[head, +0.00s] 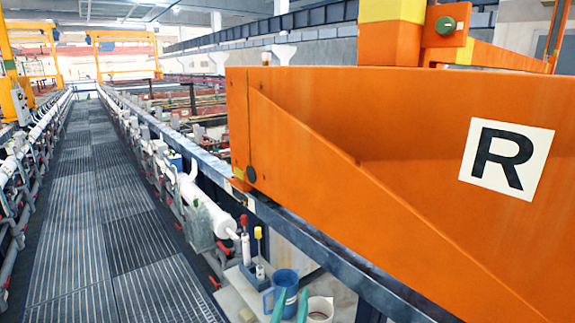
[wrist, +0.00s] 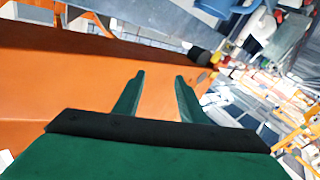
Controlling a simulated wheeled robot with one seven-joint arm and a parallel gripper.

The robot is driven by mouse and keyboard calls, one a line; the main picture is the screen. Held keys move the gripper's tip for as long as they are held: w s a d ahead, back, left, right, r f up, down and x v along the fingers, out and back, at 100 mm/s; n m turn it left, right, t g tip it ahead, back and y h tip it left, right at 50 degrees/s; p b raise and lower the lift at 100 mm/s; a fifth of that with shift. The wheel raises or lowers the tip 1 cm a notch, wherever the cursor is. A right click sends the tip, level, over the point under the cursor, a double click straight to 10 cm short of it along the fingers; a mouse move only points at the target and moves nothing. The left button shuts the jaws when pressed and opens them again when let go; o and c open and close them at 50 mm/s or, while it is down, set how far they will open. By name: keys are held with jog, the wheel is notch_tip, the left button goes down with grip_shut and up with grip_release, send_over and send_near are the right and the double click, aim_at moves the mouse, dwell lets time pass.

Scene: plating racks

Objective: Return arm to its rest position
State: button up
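My gripper (wrist: 160,77) shows in the wrist view with its two green fingers apart and nothing between them. Behind the fingers is the orange beam. In the head view the green fingertips of my gripper (head: 291,305) poke up at the bottom edge, in front of or beside a blue mug and a white cup; contact cannot be told. Most of my arm is out of the head view.
A large orange beam (head: 400,150) with an "R" sign (head: 506,159) fills the right side. A blue mug (head: 285,284), a white cup (head: 320,309) and red and yellow-topped tools (head: 257,236) stand on a ledge. The grated walkway (head: 95,215) at left is clear.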

jog(key=s+a+f+n+g+y, duration=0.1)
jog(key=s+f+y, duration=0.1)
jog(key=s+f, duration=0.8)
jog(key=s+a+f+n+g+y, duration=0.1)
jog(key=s+f+y, duration=0.1)
jog(key=s+f, duration=0.85)
jog(key=s+r+m, duration=0.1)
jog(key=s+r, duration=0.1)
jog(key=s, duration=1.1)
jog(key=s+r+m+g, duration=0.1)
jog(key=s+r, duration=0.1)
jog(key=s, duration=1.1)
jog(key=shift+d, duration=0.2)
jog(key=shift+s+r, duration=0.1)
jog(key=shift+c, duration=0.7)
jog(key=shift+d, duration=0.1)
